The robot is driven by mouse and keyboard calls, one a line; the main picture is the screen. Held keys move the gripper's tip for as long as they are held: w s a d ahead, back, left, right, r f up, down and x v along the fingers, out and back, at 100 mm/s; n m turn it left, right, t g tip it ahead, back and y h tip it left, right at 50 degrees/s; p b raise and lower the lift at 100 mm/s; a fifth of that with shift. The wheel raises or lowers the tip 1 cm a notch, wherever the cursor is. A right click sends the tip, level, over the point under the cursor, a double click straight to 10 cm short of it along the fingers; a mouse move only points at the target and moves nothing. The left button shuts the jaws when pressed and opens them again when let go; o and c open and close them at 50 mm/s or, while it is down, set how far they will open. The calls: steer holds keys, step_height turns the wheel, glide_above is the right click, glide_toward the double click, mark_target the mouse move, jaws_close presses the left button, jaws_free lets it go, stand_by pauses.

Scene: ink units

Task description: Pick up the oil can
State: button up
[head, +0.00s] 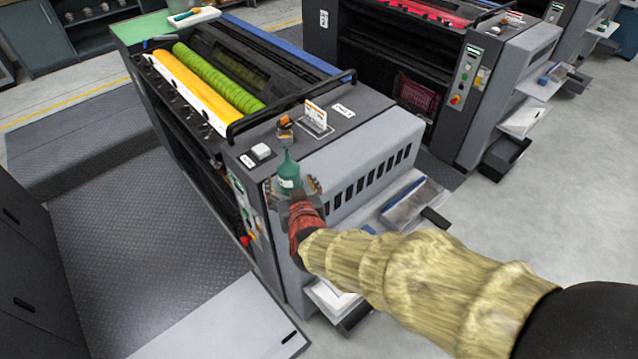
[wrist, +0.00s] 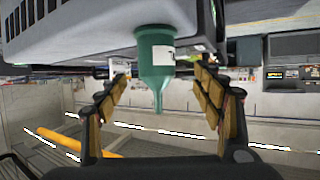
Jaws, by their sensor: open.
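The oil can (head: 289,172) is dark green with a white label and a thin spout. It stands upright on the near end of the grey ink unit's top (head: 345,150). In the wrist view the oil can (wrist: 157,62) appears upside down, its spout pointing down the picture. My gripper (head: 293,188) is open at the can, and its near side hides the can's lower part in the head view. In the wrist view the fingers of my gripper (wrist: 160,78) stand on either side of the can, with gaps visible between can and fingers.
A small orange-capped container (head: 285,128), a white block (head: 261,151) and a card stand (head: 315,117) are close behind the can. A black rail (head: 290,105) crosses the unit beyond them. Yellow (head: 190,88) and green (head: 215,78) rollers lie further back.

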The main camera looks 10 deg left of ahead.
mark_target(291, 179)
steer(key=shift+w+f, duration=0.25)
steer(key=b+x, duration=0.2)
steer(key=x, duration=0.4)
steer(key=shift+w+d+f, duration=0.1)
steer(key=shift+d+f, duration=0.05)
steer(key=shift+f, duration=0.05)
steer(key=shift+w+a+f+b, duration=0.15)
steer(key=shift+w+a+b, duration=0.15)
steer(key=shift+w, duration=0.2)
steer(key=shift+c, duration=1.3)
steer(key=c, duration=1.3)
steer(key=shift+r, duration=0.25)
steer(key=shift+c, duration=0.2)
